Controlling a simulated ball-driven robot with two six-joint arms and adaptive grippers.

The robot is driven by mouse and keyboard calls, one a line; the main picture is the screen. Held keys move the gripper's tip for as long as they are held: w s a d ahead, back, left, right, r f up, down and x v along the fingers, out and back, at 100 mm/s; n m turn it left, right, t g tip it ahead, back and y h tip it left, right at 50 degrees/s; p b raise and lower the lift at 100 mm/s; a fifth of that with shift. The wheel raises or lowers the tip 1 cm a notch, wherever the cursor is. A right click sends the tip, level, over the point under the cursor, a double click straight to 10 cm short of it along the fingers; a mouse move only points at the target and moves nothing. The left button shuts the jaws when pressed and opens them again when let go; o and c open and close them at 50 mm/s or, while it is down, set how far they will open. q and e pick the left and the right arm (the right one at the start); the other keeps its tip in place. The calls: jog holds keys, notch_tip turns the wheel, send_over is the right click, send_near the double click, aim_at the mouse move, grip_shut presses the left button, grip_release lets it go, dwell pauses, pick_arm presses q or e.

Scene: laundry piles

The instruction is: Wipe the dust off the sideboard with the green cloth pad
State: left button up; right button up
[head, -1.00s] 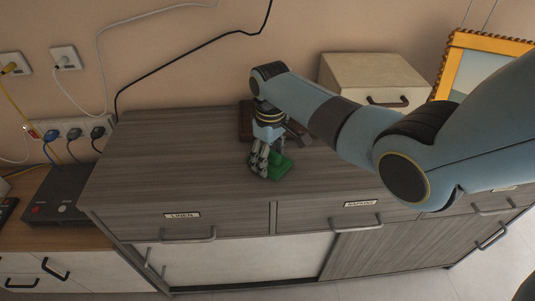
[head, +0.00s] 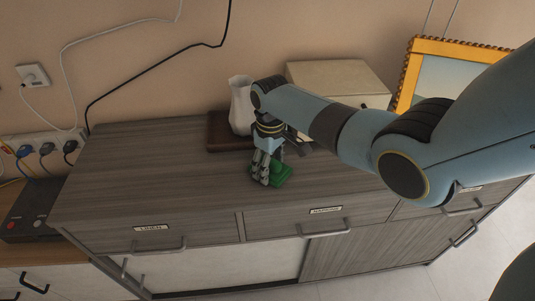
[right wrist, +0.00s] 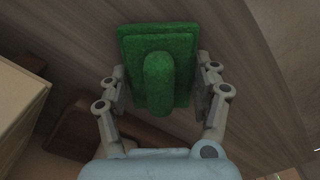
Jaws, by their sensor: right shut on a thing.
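The grey wood-grain sideboard (head: 170,190) runs across the middle of the head view. I cannot make out any dust on its top. My right gripper (head: 268,180) points down over the top and is shut on the green cloth pad (head: 284,175). In the right wrist view, the pad (right wrist: 158,40) is a green square with a raised rounded grip, between the two fingers of my right gripper (right wrist: 160,92). The pad is at the sideboard top, and contact under it is hidden. My left gripper is not in view.
A white vase (head: 240,105) stands on a brown tray (head: 222,140) behind my right wrist. A cream box (head: 335,78) and an orange-framed picture (head: 409,75) stand at the back right. The sideboard's left part is clear. A power strip (head: 40,148) lies at the left.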

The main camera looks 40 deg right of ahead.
aim_at(274, 159)
jog(key=shift+s+d+r, duration=0.1)
jog(key=shift+s+d, duration=0.15)
jog(key=shift+d, duration=0.1)
notch_tip(274, 159, up, 3)
jog(key=shift+d+f+p, duration=0.1)
jog(key=shift+f+p, duration=0.05)
jog(key=shift+p, duration=0.95)
jog(key=shift+a+r+p, duration=0.2)
jog(key=shift+r+p, duration=0.9)
notch_tip(274, 159, up, 3)
jog(key=p, duration=0.3)
jog(key=shift+r, duration=0.15)
